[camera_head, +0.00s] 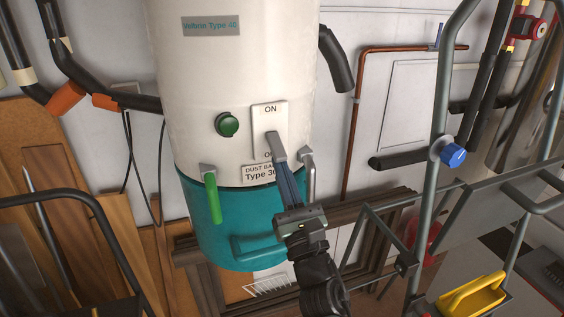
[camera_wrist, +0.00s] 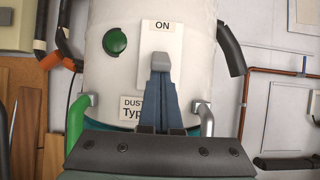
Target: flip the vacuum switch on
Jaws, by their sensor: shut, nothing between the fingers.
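The vacuum switch is a white plate (camera_head: 262,118) marked ON at the top, on the white tank's front. It also shows in the wrist view (camera_wrist: 149,42). A grey lever (camera_head: 275,146) sticks out from the plate; in the wrist view its blunt grey end (camera_wrist: 160,61) sits near the middle of the plate. My gripper (camera_head: 281,165) is shut and empty, its blue fingers pointing up at the lever from below. Its tips (camera_wrist: 161,75) overlap the lever's lower end in view; I cannot tell whether they touch. The lower marking is mostly hidden behind lever and fingers.
A green round knob (camera_head: 227,124) is left of the plate. A green-handled latch (camera_head: 212,197) and a grey latch (camera_head: 308,170) flank the dust bag label (camera_head: 256,173). A teal drum (camera_head: 215,238) is below. A black hose (camera_head: 337,58) hangs at the right.

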